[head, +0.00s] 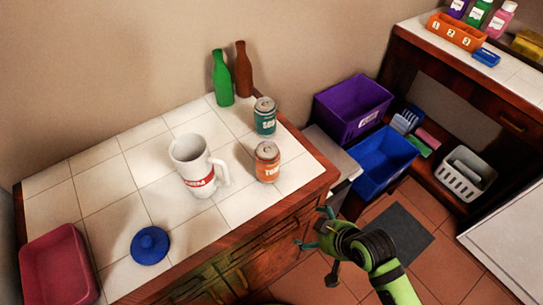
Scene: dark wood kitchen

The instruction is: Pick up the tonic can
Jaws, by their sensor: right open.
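The tonic can (267,163) is the orange can with a grey top and white lettering. It stands upright on the white tiled counter (110,200), near its right edge. A green can (264,117) with similar lettering stands behind it. My right gripper (313,228) is open and empty. It appears in front of the wooden cabinet, below and right of the tonic can in the picture, and is apart from it. My left gripper is not in view.
A white mug (195,170) stands left of the can. A green bottle (222,80) and a brown bottle (242,72) stand behind. A blue lid (150,244) and red tray (58,265) lie left. Purple (352,110) and blue bins (384,165) are right of the counter.

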